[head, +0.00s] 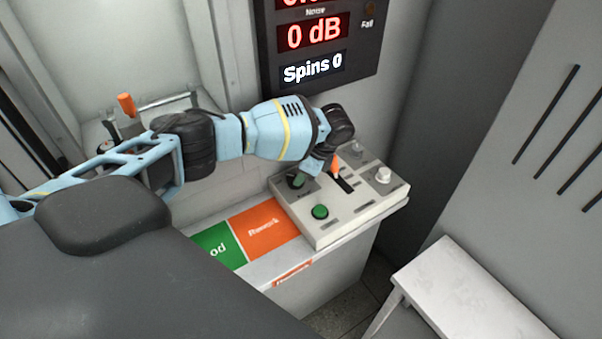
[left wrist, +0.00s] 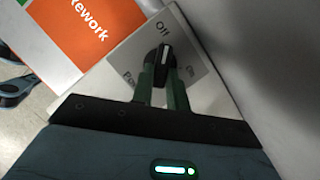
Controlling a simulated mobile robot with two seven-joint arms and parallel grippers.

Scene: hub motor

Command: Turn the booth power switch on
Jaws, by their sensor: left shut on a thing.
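The control box (head: 325,228) is pale grey and sits on the ledge. Its power switch (head: 298,181) is a black rotary knob, partly hidden by my arm in the head view. The power switch (left wrist: 163,58) shows clearly in the left wrist view, with a white line pointing roughly toward the "Off" label. An "On" label lies to its right. My left gripper (head: 309,168) reaches down to the knob from above. In the left wrist view the left gripper's fingers (left wrist: 161,82) are shut on the knob from both sides. My right gripper is not in view.
The box also carries a green button (head: 320,212), an orange-tipped lever (head: 335,168) close to my gripper, and a pale knob (head: 383,175). Green and orange "Rework" areas (head: 264,228) lie left of it. A display (head: 315,45) hangs behind. A white table (head: 470,290) stands at right.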

